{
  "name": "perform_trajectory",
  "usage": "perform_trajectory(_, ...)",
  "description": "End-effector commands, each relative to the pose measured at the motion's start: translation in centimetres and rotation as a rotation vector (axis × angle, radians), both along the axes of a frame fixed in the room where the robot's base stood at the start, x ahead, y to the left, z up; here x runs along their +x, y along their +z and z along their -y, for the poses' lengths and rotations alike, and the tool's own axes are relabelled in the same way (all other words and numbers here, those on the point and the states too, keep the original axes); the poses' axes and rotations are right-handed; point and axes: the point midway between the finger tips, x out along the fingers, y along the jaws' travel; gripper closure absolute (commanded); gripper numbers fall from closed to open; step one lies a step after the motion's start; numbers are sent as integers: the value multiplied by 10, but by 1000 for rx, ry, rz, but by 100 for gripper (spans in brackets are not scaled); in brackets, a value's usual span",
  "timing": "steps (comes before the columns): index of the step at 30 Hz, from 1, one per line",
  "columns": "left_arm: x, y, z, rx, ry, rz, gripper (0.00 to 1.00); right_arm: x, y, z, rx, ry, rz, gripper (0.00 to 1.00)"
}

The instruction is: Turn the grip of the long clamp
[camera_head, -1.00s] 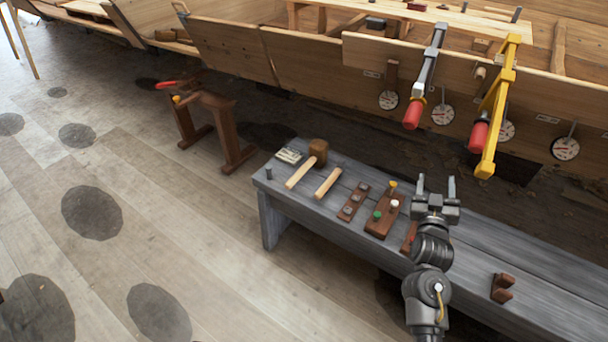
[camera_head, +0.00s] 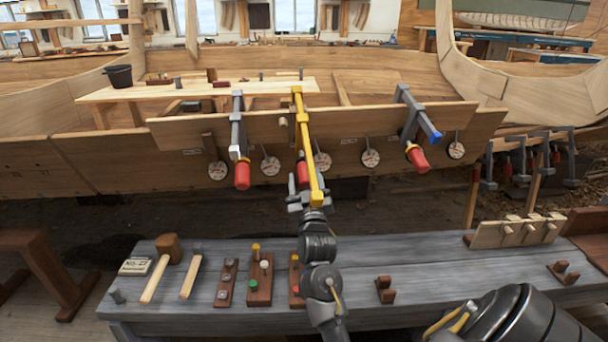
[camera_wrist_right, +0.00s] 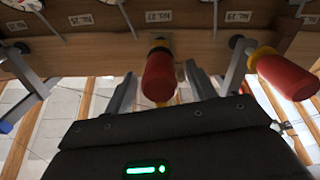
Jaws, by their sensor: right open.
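The long clamp (camera_head: 303,125) is yellow and hangs on the plank edge of the hull, its bar slanting down toward me. Its red grip (camera_head: 302,172) is partly hidden behind the bar in the head view. My right gripper (camera_head: 309,198) is at the lower end of this clamp. In the right wrist view a red grip (camera_wrist_right: 158,77) stands between the spread fingers of my right gripper (camera_wrist_right: 161,92), with a gap on each side. How far it reaches in between them is hard to tell. My left gripper is not in view.
Grey clamps with red grips hang on the left (camera_head: 238,130) and right (camera_head: 409,120). Round dials (camera_head: 370,158) hang along the plank. The grey bench (camera_head: 430,275) below holds mallets (camera_head: 160,265), peg blocks (camera_head: 259,280) and a wooden rack (camera_head: 515,231).

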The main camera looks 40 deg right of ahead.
Motion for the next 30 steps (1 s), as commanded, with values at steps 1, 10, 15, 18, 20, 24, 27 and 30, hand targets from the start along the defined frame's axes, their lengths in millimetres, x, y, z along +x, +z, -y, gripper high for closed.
perform_trajectory(1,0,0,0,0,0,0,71,6,3,4,-1,-1,1,44)
perform_trajectory(10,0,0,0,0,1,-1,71,18,8,12,1,0,-1,44)
perform_trajectory(15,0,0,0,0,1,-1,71,18,8,12,1,0,-1,44)
perform_trajectory(18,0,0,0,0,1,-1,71,18,8,12,1,0,-1,54)
perform_trajectory(20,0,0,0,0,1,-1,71,18,8,12,1,0,-1,61)
perform_trajectory(24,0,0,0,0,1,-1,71,18,8,11,1,0,-1,80)
perform_trajectory(27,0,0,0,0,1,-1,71,18,8,11,1,0,-1,89)
perform_trajectory(30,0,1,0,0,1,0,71,18,8,11,4,2,1,89)
